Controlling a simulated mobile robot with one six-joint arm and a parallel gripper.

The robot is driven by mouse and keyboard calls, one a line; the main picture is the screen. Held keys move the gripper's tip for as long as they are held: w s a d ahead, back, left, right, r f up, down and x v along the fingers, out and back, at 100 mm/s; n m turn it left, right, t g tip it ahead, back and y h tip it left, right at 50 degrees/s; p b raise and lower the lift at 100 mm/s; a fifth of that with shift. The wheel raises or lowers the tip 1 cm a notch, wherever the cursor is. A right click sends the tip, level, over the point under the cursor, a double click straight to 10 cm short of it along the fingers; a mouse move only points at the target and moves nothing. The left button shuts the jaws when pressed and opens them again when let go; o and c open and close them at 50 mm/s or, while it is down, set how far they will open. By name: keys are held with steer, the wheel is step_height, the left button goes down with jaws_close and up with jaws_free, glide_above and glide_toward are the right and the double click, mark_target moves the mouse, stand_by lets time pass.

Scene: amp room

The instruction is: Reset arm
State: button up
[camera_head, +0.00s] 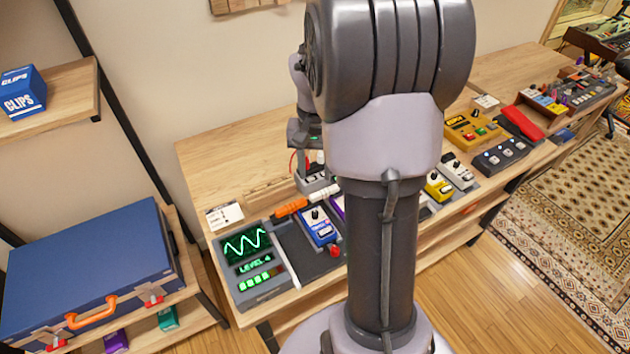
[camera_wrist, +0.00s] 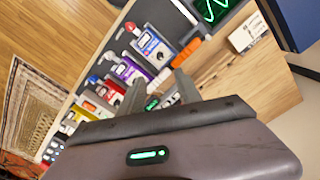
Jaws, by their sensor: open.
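My arm stands in the middle of the head view and hides part of the bench behind it. My gripper shows in the wrist view (camera_wrist: 160,92) with its two dark fingers apart and nothing seen between them. It is above the wooden bench (camera_head: 218,158), over the row of pedals. A blue pedal (camera_head: 318,228) sits on the dark board beside the screen unit (camera_head: 250,265) with a green wave. The blue pedal also shows in the wrist view (camera_wrist: 152,46).
A blue case (camera_head: 90,265) lies on the left shelf, with a blue CLIPS box (camera_head: 22,92) on the shelf above. A patterned rug (camera_head: 560,220) and wooden floor (camera_head: 470,290) lie in front.

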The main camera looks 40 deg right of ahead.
steer(key=shift+r, duration=0.8)
steer(key=s+a+r+n+t+b, duration=0.1)
steer(key=s+a+r+n+t, duration=0.2)
steer(key=a, duration=0.7)
steer(key=s+a+r+t+b, duration=0.1)
steer(key=s+a+r, duration=0.3)
steer(key=a, duration=0.6)
steer(key=s+a+n+t+y+b, duration=0.1)
steer(key=s+a+n+y, duration=0.1)
steer(key=s+a, duration=0.4)
steer(key=shift+a+r+t, duration=0.4)
steer(key=shift+a+r, duration=0.05)
steer(key=shift+a, duration=0.3)
